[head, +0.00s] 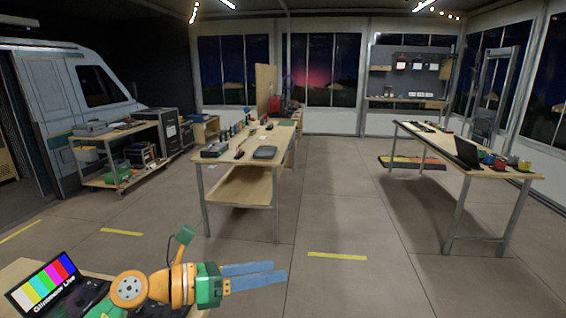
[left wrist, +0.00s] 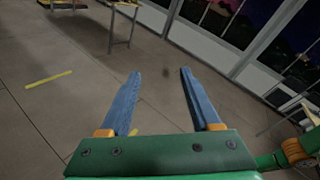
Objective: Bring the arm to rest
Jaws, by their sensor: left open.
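My left gripper (head: 280,273) reaches in from the lower left of the head view, with its two blue fingers pointing right over bare floor. In the left wrist view the same gripper (left wrist: 160,85) has its fingers spread apart, with only floor between them. It is open and holds nothing. My left arm is orange and green and crosses in front of a laptop with a colour-bar screen (head: 47,284). My right gripper does not show in the head view.
A long wooden workbench (head: 226,163) with tools stands ahead in the middle. Another table (head: 500,172) with a dark laptop stands at the right. A cart (head: 112,184) stands by the white van (head: 75,95) at the left. The tiled floor between is clear, with yellow tape marks (head: 337,256).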

